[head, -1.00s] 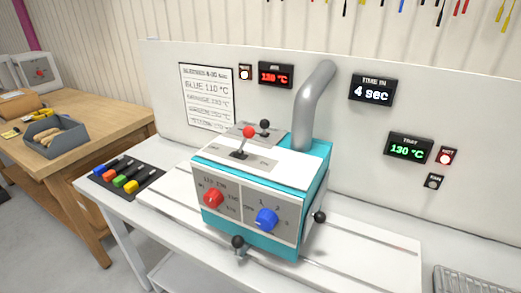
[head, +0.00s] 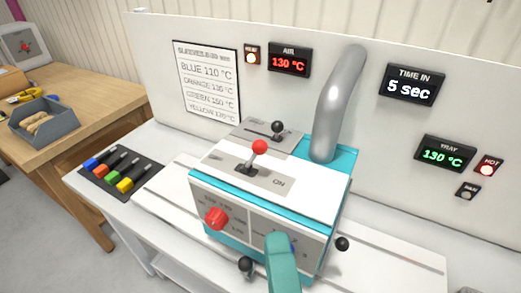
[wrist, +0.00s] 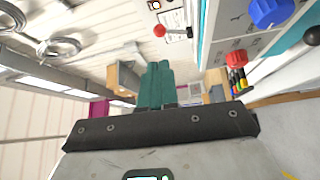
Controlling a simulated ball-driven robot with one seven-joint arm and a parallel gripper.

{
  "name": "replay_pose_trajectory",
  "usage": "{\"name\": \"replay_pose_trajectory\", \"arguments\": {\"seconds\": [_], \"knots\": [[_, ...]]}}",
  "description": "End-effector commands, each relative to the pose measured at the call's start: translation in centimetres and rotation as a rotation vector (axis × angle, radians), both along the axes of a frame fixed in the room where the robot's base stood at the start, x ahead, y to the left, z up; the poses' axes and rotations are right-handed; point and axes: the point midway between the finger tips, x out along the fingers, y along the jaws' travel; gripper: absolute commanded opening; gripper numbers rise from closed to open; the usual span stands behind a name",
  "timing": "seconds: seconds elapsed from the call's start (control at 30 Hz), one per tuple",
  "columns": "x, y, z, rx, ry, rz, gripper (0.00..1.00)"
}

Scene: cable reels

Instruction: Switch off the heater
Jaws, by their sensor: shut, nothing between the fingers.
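The heater is a teal and white box (head: 224,183) with a thick grey pipe (head: 337,105) rising behind it. On its top a red-balled lever (head: 260,147) leans right, toward the ON label. The lever also shows in the wrist view (wrist: 159,30). The front has a red knob (head: 216,218) and a blue knob (wrist: 272,12), which is mostly hidden in the head view by my gripper. My gripper (head: 280,240) has teal fingers pressed together and empty, in front of the box and below the lever. It also shows in the wrist view (wrist: 157,68).
A black-balled lever (head: 277,127) stands behind; black knobs (head: 342,243) sit low around the box. The AIR display (head: 289,61) and TRAY display (head: 443,154) read 130 °C; the HOT lamp (head: 487,168) is lit. Coloured-ended tools (head: 120,171) lie left on the bench.

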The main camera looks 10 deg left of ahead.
Motion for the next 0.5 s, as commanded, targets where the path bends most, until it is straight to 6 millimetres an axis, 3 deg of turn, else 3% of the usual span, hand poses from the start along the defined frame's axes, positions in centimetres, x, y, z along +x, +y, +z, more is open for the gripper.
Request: {"name": "replay_pose_trajectory", "arguments": {"seconds": [0.33,0.5], "knots": [[0.3,0.1,0.1,0.000,0.000,-0.001,0.00],[2.0,0.5,0.3,-0.001,-0.001,-0.003,0.00]]}}
